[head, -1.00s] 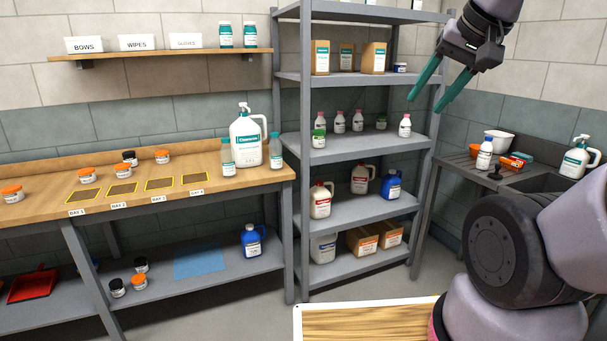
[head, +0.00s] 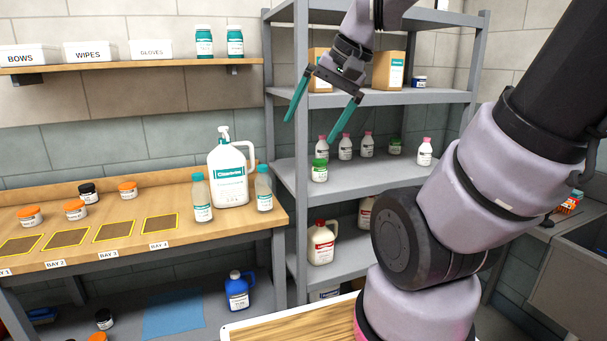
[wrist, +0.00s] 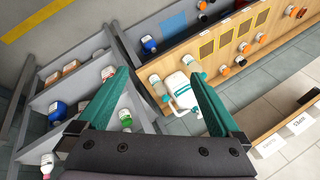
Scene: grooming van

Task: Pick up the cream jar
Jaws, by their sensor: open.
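Several small white jars stand in view, and I cannot read which one is the cream jar. Orange-lidded jars (head: 75,210) and a black-lidded jar (head: 88,193) stand on the wooden bench at left. A low green-lidded jar (head: 395,146) stands on the rack's middle shelf, and a dark-lidded jar (head: 418,82) on the shelf above. My gripper (head: 311,130) is open and empty, in the air in front of the rack's left side. In the wrist view my open gripper (wrist: 160,73) has the white pump jug between its fingers, farther off.
The pump jug (head: 228,175) stands between two teal-capped bottles (head: 201,198) (head: 264,190) at the bench's right end. Yellow-edged bay mats (head: 113,231) are bare. The grey rack (head: 370,182) holds several pink-capped bottles. A sink (head: 580,270) is at right.

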